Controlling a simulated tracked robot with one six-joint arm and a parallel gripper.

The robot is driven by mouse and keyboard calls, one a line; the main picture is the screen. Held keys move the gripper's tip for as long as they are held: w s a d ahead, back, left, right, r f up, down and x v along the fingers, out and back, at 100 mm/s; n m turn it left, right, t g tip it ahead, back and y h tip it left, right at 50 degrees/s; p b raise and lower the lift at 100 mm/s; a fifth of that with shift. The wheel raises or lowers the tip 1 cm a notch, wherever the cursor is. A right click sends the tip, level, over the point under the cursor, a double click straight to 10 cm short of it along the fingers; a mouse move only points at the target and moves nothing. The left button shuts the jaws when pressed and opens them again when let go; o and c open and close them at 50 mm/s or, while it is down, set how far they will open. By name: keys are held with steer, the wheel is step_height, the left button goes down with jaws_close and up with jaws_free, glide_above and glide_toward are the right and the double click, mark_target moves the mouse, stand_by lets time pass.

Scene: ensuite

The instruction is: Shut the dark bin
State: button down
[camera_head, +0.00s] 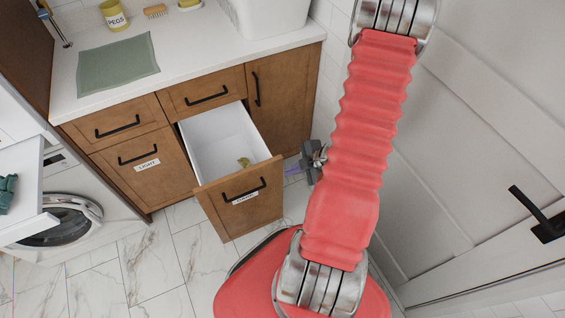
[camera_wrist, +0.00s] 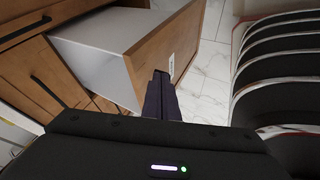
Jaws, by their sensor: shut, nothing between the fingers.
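The dark bin is a pull-out drawer with a wooden front (camera_head: 240,210), a black handle and a small white label too small to read surely. It stands open, its white inside showing with a small yellow-green item (camera_head: 243,162) in it. In the wrist view the bin's front (camera_wrist: 170,45) is seen from the side, its white side wall behind. My gripper (camera_head: 292,170) is shut and empty, just right of the bin front. In the wrist view its dark fingertips (camera_wrist: 160,78) overlap the front's edge; I cannot tell whether they touch.
A closed bin labelled for lights (camera_head: 146,180) is left of the open one. A closed cabinet door (camera_head: 285,95) is behind right. A washing machine (camera_head: 65,215) stands at left, a grey door (camera_head: 470,190) at right. Marble floor (camera_head: 150,270) is clear in front.

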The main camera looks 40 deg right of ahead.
mark_target(274, 165)
steer(key=shift+w+d+f, duration=0.1)
steer(key=shift+w+f, duration=0.2)
steer(key=shift+w, duration=0.55)
steer(key=shift+w+d+f, duration=0.1)
steer(key=shift+w+f, duration=0.25)
steer(key=shift+w, duration=0.55)
steer(key=shift+w+d+f, duration=0.1)
steer(key=shift+w+f, duration=0.2)
steer(key=shift+w, duration=0.55)
steer(key=shift+w, duration=0.15)
